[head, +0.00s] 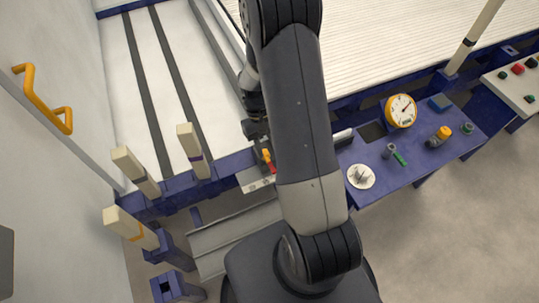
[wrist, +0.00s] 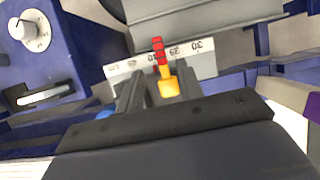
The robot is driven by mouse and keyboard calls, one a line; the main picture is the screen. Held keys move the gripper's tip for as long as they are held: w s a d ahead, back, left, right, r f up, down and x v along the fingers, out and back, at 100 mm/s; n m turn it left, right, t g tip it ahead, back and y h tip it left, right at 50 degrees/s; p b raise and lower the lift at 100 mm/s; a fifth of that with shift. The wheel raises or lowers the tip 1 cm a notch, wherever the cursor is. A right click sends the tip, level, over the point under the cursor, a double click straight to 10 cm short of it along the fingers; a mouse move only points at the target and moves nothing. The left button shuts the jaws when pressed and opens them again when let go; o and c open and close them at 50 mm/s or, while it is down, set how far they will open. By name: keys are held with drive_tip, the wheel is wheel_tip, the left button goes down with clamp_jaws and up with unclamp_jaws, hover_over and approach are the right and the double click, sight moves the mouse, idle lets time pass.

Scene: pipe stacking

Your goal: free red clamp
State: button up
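The clamp has a red ribbed handle (wrist: 158,50) and a yellow end (wrist: 169,84). In the wrist view it lies across a pale plate with a number scale (wrist: 203,64). In the head view a small red and yellow bit of the clamp (head: 268,160) shows left of my arm. My gripper (wrist: 160,78) has its two dark fingers apart, one on each side of the yellow end. A gap shows on the left; on the right I cannot tell whether they touch. The clamp's lower part is hidden.
A blue bench (head: 415,150) at the right holds a yellow gauge (head: 400,110), a white dial (head: 361,176) and small parts. Cream-topped posts (head: 195,152) stand at the left. A grey trough (head: 235,237) lies below the scale. A white dial knob (wrist: 22,29) is at the wrist view's upper left.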

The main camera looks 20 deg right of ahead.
sight(271, 166)
drive_tip(key=v, duration=0.5)
drive_tip(key=shift+w+r, duration=0.15)
drive_tip(key=shift+r, duration=0.15)
drive_tip(key=b+x, duration=0.1)
drive_tip(key=x, duration=0.9)
drive_tip(key=shift+f, duration=0.4)
drive_tip(key=shift+s, duration=0.2)
drive_tip(key=shift+a+m, duration=0.1)
drive_tip(key=shift+m, duration=0.2)
